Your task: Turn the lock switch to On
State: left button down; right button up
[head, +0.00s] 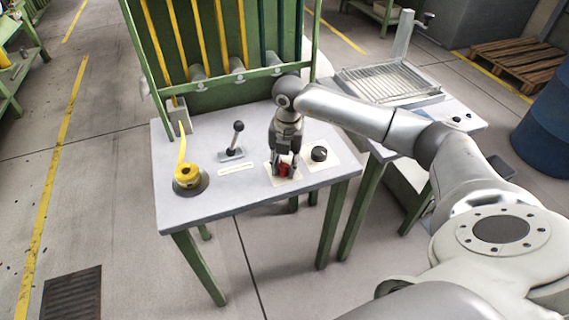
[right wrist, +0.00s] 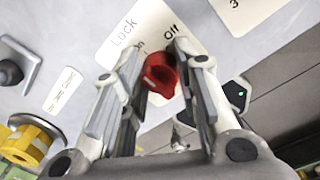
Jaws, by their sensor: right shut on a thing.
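The red lock switch (head: 284,171) sits on a white label plate near the front edge of the grey table top. In the right wrist view the red switch (right wrist: 160,74) lies between my fingers, beside the printed words "Lock", "On" and "Off". "On" is partly covered by a finger. Which word the switch points at I cannot tell. My right gripper (head: 286,160) reaches down over the switch and is shut on it; its fingers (right wrist: 157,58) show on both sides of the red knob. My left gripper is not in view.
A black knob (head: 319,154) sits just right of the switch. A lever with a black ball (head: 237,139) and a yellow part on a round base (head: 188,175) stand to the left. Green rails with yellow bars rise behind. The table top (head: 225,200) is bare in front.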

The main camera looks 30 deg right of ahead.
jog(key=o, duration=1)
jog(key=shift+r, duration=0.15)
jog(key=r, duration=1.1)
jog(key=shift+s+d+r, duration=0.2)
jog(key=shift+d+r, duration=0.05)
jog(key=shift+r, duration=0.15)
